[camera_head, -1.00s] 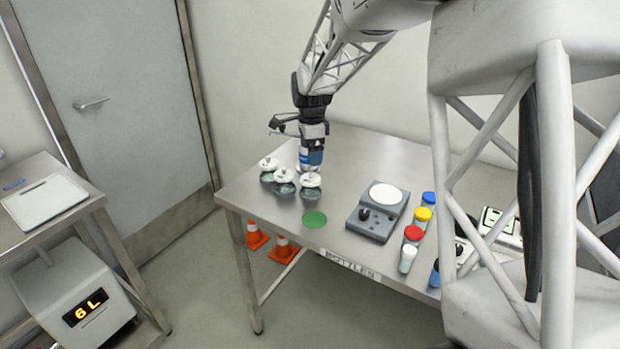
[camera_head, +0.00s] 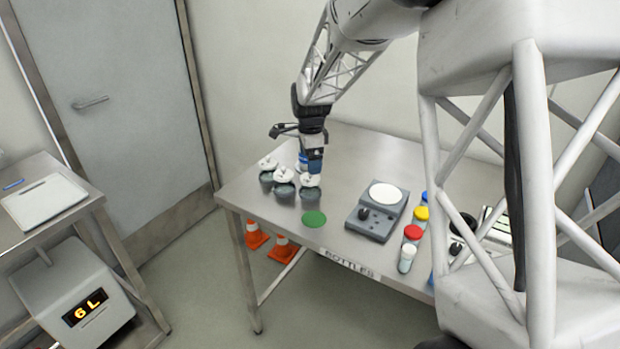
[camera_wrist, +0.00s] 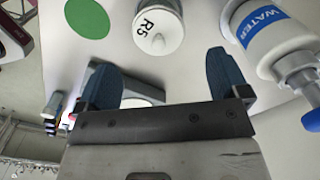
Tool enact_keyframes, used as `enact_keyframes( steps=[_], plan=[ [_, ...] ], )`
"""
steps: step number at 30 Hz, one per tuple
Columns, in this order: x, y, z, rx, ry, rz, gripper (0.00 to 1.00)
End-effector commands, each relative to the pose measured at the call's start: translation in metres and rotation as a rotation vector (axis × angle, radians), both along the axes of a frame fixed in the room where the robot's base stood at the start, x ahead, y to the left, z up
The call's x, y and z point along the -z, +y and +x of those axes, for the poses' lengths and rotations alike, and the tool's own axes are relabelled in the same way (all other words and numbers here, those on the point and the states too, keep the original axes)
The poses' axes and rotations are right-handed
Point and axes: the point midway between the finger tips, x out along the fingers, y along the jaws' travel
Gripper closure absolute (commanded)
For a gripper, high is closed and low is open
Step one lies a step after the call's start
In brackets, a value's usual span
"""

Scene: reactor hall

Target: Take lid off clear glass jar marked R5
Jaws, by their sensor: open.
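The white lid marked R5 (camera_wrist: 158,28) has a small round knob and shows at the top of the wrist view, just beyond my open fingers. My gripper (camera_wrist: 161,68) is empty, and the lid lies ahead of the gap between its fingertips. In the head view my gripper (camera_head: 314,170) points down close above the front right jar (camera_head: 311,194), which has a white lid and appears to be the R5 jar. The lid is on it. From the head view I cannot tell whether the fingers touch it.
Two more lidded jars (camera_head: 284,189) stand close to the left. A WATER bottle (camera_wrist: 268,40) stands beside the R5 lid. A green disc (camera_head: 314,219) lies bare in front. A scale (camera_head: 372,222) and several colour-capped bottles (camera_head: 413,232) are to the right.

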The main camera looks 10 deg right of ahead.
Motion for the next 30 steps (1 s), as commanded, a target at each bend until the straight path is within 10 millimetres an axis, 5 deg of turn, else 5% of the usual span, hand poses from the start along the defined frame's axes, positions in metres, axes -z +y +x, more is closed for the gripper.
enact_keyframes(
  steps=[13,30],
  plan=[
    [0.045,0.002,-0.002,0.000,0.002,0.000,0.07],
    [0.049,0.002,-0.001,0.000,0.000,0.000,0.07]
  ],
)
